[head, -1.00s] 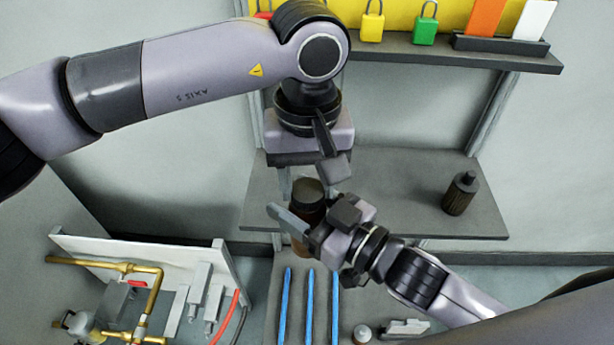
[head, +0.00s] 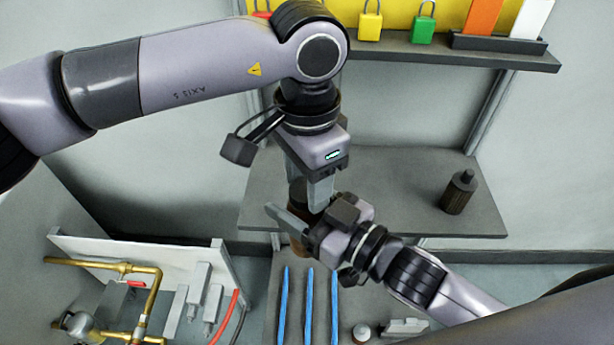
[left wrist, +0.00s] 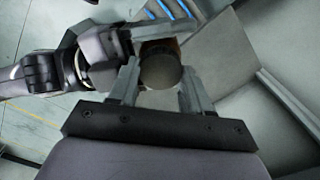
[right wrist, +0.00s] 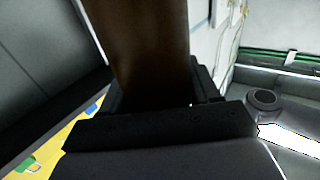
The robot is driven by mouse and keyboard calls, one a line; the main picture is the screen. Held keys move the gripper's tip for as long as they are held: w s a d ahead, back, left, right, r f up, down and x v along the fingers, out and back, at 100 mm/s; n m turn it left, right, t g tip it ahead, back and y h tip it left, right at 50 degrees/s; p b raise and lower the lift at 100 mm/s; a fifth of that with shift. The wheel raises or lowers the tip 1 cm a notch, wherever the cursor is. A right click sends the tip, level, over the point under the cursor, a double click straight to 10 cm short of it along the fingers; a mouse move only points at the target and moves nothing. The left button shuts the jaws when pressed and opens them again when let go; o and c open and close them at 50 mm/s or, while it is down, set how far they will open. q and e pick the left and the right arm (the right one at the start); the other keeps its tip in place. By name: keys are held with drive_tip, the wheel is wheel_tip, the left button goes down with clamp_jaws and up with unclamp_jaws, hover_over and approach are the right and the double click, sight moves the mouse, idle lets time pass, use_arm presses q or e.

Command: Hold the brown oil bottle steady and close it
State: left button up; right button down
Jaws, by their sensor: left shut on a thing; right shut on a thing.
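The brown oil bottle (head: 298,247) stands upright in the middle, mostly hidden by my grippers in the head view. My right gripper (head: 293,222) is shut on its body from the right. The bottle's brown side (right wrist: 150,45) fills the middle of the right wrist view. My left gripper (head: 310,203) points down from above onto the bottle's top. In the left wrist view the dark round cap (left wrist: 160,70) sits between the two fingers, which are shut on it. The cap is over the bottle; the thread is hidden, so I cannot tell how tight it is.
A second dark bottle (head: 460,192) stands on the grey shelf (head: 400,190) to the right. Padlocks (head: 370,22) hang on the yellow board above. Blue strips (head: 310,300) lie below the grippers. Brass pipes (head: 155,290) and a white panel are at the lower left.

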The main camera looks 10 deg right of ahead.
use_arm(q)
drive_tip(key=o, duration=1)
drive_tip(key=shift+s+r, duration=0.1)
drive_tip(key=shift+r, duration=2.2)
drive_tip(key=shift+c, duration=0.4)
